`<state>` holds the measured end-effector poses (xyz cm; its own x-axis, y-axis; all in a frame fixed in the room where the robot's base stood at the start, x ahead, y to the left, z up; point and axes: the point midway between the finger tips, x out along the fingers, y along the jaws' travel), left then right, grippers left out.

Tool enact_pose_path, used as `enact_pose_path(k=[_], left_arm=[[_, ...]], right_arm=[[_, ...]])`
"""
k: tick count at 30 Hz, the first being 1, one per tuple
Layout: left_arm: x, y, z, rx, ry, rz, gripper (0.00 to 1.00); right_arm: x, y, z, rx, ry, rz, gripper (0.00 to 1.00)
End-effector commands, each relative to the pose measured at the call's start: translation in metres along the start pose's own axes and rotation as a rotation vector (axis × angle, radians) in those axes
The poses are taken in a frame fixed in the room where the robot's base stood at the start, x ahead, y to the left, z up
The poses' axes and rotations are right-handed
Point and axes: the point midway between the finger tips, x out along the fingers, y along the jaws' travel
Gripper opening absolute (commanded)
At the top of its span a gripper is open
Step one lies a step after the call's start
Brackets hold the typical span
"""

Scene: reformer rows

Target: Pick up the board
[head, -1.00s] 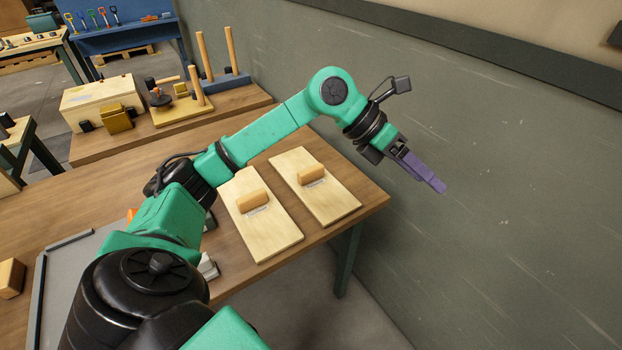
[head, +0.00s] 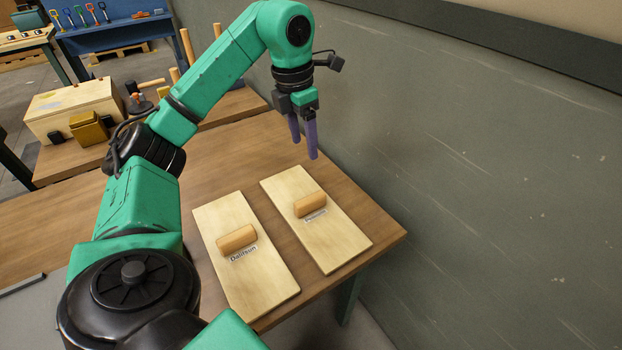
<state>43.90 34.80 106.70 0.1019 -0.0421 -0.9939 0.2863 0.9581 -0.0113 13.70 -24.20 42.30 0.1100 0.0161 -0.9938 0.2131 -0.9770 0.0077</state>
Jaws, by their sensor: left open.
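Two pale wooden boards lie flat on the brown table, side by side. The left board (head: 264,284) carries a tan wooden block (head: 237,239) and a label that seems to read "Dalitson". The right board (head: 342,243) carries a similar block (head: 310,204) and a label too small to read. My left gripper (head: 305,150) is open and empty, its purple fingers pointing down. In the picture it is above the far end of the right board, apart from both boards. My right gripper is not in view.
The table (head: 385,235) ends just right of the right board, with a grey-green wall (head: 480,200) beyond. Behind stand a wooden box (head: 75,108), a mustard block (head: 88,130) and upright pegs. A grey mat (head: 50,293) lies at left.

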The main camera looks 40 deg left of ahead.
Motion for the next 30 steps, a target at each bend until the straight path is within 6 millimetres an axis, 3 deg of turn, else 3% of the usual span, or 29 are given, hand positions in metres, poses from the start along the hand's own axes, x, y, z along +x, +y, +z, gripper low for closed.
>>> enact_pose_path(k=[1, 9, 13, 18, 30], left_arm=[[0.017, 0.000, -0.002, 0.001, -0.001, 0.000, 0.68], [0.060, -0.001, -0.007, 0.002, -0.002, -0.001, 0.68], [0.073, -0.001, -0.007, 0.003, -0.002, -0.002, 0.68], [0.116, -0.001, -0.008, 0.002, 0.004, -0.002, 0.68], [0.180, 0.005, -0.007, 0.001, 0.002, -0.002, 0.68]], right_arm=[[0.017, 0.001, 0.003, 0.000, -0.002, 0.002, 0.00], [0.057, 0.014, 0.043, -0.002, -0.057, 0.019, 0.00], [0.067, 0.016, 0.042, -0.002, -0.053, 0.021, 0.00], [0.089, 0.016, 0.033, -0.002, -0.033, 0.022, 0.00], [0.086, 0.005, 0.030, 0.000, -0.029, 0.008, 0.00]])
